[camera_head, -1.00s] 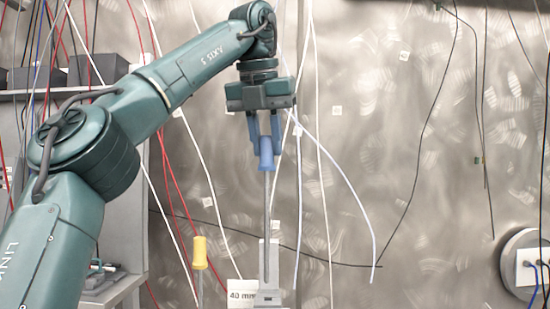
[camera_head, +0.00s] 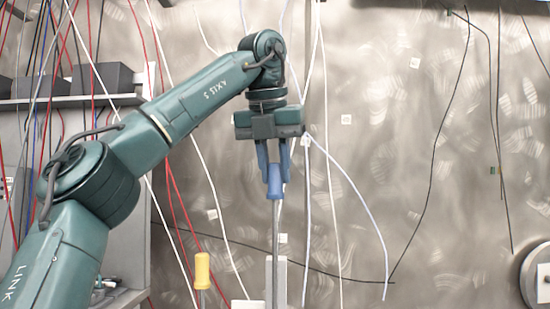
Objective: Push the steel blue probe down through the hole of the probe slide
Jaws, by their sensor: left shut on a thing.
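The probe has a steel blue handle (camera_head: 275,183) on top and a thin grey shaft (camera_head: 275,228) pointing straight down. My left gripper (camera_head: 274,170) is shut on the handle from above, with the probe upright. The probe slide (camera_head: 282,285) is a pale grey upright piece at the bottom of the head view, behind the shaft. Its lower part is cut off by the frame edge. The shaft's tip and the slide's hole are out of sight, so I cannot tell how deep the tip is. My right gripper is not in view.
A yellow-handled tool (camera_head: 202,271) stands upright left of the slide. Loose white, red and black cables hang before the metal wall, some close to my left gripper. A grey shelf (camera_head: 60,101) with dark boxes is at left. A round fitting (camera_head: 540,276) is at the right edge.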

